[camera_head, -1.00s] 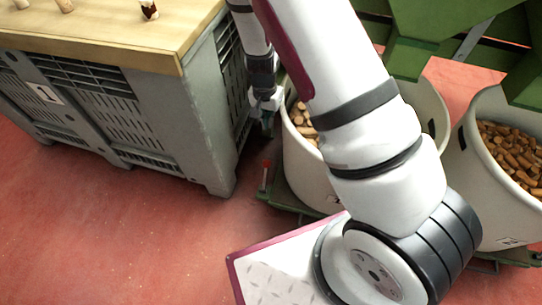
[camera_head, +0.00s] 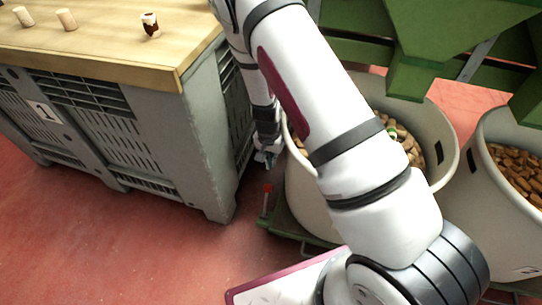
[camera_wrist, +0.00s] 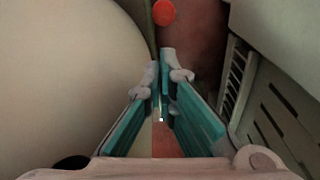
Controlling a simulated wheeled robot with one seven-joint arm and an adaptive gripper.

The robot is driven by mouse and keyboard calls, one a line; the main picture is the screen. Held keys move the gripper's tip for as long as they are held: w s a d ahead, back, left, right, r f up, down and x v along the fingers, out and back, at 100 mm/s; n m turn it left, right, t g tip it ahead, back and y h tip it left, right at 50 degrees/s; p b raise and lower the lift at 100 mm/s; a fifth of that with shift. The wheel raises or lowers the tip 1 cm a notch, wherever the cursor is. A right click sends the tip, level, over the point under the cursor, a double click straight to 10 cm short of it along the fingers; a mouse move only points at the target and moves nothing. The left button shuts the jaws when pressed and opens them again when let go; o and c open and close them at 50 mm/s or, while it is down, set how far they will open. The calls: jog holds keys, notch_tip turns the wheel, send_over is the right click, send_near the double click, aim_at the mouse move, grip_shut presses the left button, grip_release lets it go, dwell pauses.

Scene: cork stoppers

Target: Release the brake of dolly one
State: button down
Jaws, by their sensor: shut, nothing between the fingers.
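A short upright lever with a red knob (camera_head: 267,188) stands at the left corner of a green dolly (camera_head: 288,222) under the nearer round bin (camera_head: 308,190). In the wrist view the red-orange knob (camera_wrist: 163,12) is at the top centre, beyond the fingertips. My gripper (camera_head: 267,156) points down between the grey crate and the bin, a little above the knob and apart from it. In the wrist view my gripper (camera_wrist: 165,72) is shut and empty, with its teal finger pads close together. My arm hides much of the bin and any number on it.
A grey crate (camera_head: 200,130) marked 1, with a wooden top (camera_head: 110,45) holding several corks, stands close on the left. A second bin (camera_head: 500,225) of corks is at the right. Green hoppers (camera_head: 415,70) hang over the bins. Red floor (camera_head: 130,240) is clear in front.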

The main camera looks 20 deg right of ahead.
notch_tip(320, 180, down, 11)
jog(key=b, duration=0.4)
jog(key=shift+w+d, duration=0.2)
jog(key=shift+d, duration=0.2)
jog(key=shift+a+r, duration=0.1)
jog(key=shift+r, duration=0.1)
